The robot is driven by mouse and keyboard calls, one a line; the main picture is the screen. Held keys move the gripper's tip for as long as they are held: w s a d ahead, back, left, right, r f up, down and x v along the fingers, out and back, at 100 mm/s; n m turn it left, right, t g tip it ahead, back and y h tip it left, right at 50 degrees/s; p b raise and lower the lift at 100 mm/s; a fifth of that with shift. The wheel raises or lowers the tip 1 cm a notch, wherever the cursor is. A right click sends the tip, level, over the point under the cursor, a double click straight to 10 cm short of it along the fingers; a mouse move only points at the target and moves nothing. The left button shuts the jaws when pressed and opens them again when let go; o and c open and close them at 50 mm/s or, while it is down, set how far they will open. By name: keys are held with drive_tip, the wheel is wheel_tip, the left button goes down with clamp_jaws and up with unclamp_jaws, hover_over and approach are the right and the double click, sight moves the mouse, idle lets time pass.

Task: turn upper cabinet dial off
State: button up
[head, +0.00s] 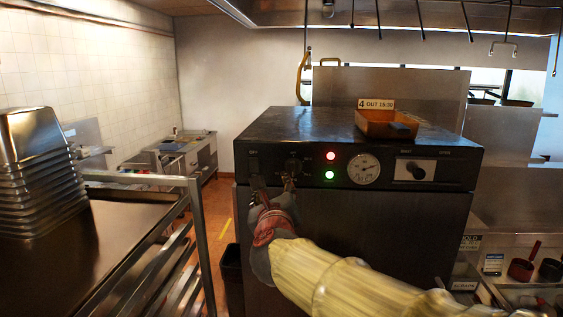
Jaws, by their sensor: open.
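The dark upper cabinet (345,220) stands ahead, with a black control panel along its top front. A small dial (293,166) sits on the panel's left part, partly hidden by my right fingertip. The left finger is below a dark switch (254,165). Nothing shows between the fingers.
A red light (330,156) and a green lit light (330,175) sit right of the dial, beside a round gauge (364,169). An orange tray (386,123) rests on the cabinet top. A metal rack (190,225) with stacked pans (35,175) stands left. Floor shows between rack and cabinet.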

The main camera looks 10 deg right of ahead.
sight(293, 168)
drive_tip(key=s+d+r+m+h, duration=0.2)
drive_tip(key=d+m+h, duration=0.15)
drive_tip(key=m, duration=0.25)
drive_tip(key=shift+m, duration=0.4)
drive_tip(key=shift+p+x, duration=0.8)
drive_tip(key=shift+x, duration=3.55)
drive_tip(key=shift+r, duration=0.15)
drive_tip(key=shift+c, duration=1)
drive_tip(key=c, duration=0.9)
drive_tip(key=shift+c, duration=0.2)
